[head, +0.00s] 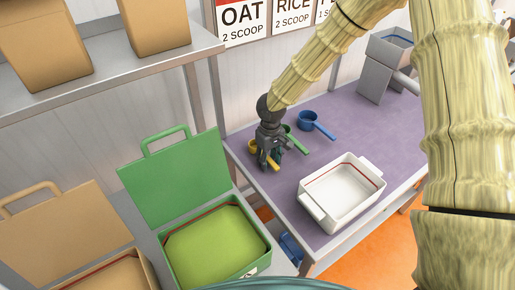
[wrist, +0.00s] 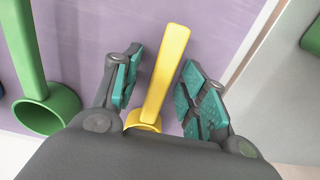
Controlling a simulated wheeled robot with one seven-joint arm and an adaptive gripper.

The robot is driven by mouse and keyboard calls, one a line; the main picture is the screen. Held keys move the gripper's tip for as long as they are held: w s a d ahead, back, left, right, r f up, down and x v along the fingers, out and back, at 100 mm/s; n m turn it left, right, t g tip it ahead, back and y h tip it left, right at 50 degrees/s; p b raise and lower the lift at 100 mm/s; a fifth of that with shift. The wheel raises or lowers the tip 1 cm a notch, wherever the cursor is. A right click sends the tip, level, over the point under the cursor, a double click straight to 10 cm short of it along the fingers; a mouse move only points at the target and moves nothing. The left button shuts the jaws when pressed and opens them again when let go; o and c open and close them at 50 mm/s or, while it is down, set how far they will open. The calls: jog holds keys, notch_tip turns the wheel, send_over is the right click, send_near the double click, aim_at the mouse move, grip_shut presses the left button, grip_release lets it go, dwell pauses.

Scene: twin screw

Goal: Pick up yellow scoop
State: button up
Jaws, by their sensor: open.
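The yellow scoop (head: 273,164) lies on the purple table top, partly hidden by my gripper in the head view. In the wrist view the yellow scoop (wrist: 165,75) has its handle pointing up the picture between my fingers, and part of its cup shows at the bottom. My gripper (head: 270,158) is over it, pointing down. In the wrist view my gripper (wrist: 158,85) is open, with one teal-padded finger on each side of the handle and gaps to both. Whether the fingers reach handle height is hard to tell.
A green scoop (wrist: 45,105) lies close on the left in the wrist view. A blue scoop (head: 312,121) is further along the purple table (head: 365,125). A white tray (head: 342,191) stands near the front edge. A green lidded bin (head: 190,270) is left of the table.

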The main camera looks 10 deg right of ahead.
aim_at(269, 158)
grip_shut()
jog(key=shift+r, duration=0.15)
jog(key=shift+r+b, duration=1.05)
jog(key=shift+r, duration=3.8)
